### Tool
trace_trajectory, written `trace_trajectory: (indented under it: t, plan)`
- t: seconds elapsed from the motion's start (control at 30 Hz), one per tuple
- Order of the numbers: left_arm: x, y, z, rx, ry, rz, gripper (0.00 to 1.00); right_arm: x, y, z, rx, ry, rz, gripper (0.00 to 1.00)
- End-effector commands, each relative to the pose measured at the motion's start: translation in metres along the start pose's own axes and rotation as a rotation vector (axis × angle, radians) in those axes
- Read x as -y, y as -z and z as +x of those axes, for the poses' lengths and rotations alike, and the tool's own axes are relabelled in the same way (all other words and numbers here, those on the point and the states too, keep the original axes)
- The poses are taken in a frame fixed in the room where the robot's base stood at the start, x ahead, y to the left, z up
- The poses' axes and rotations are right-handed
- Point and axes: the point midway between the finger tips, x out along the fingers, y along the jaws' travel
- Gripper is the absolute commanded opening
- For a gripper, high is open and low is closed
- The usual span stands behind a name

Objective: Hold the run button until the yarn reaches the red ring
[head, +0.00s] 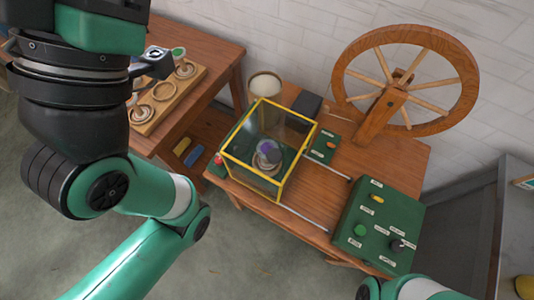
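A green control box (378,225) stands at the right front of the wooden table. It carries a round green button (361,230), a yellow switch (377,198), a dark knob (397,245) and small white labels too small to read. A yellow-framed clear case (267,150) stands left of it, with a bobbin (267,156) inside showing purple and pale parts. I cannot make out a red ring or the yarn's level on it.
A large wooden spinning wheel (407,80) stands at the back right. A red button (218,160) sits left of the case, and a small green panel (325,146) right of it. A side table (217,52) holds a wooden rack (170,100). A grey cabinet (515,220) stands far right.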

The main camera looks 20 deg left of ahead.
Motion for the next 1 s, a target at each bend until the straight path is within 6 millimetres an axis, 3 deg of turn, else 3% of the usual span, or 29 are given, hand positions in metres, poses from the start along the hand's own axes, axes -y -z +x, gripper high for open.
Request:
trace_trajectory:
  t: [0.03, 0.2, 1.0]
  plan:
    - [0.0000, 0.0000, 0.0000, 0.000, 0.000, 0.000, 0.77, 0.0000, 0.0000, 0.0000, 0.000, 0.000, 0.000, 0.27]
    - [0.0000, 0.0001, 0.0000, 0.000, 0.000, 0.000, 0.77, 0.0000, 0.0000, 0.0000, 0.000, 0.000, 0.000, 0.00]
    - [0.0000, 0.0001, 0.0001, 0.000, 0.000, 0.000, 0.77, 0.0000, 0.0001, 0.0001, 0.000, 0.000, 0.000, 0.00]
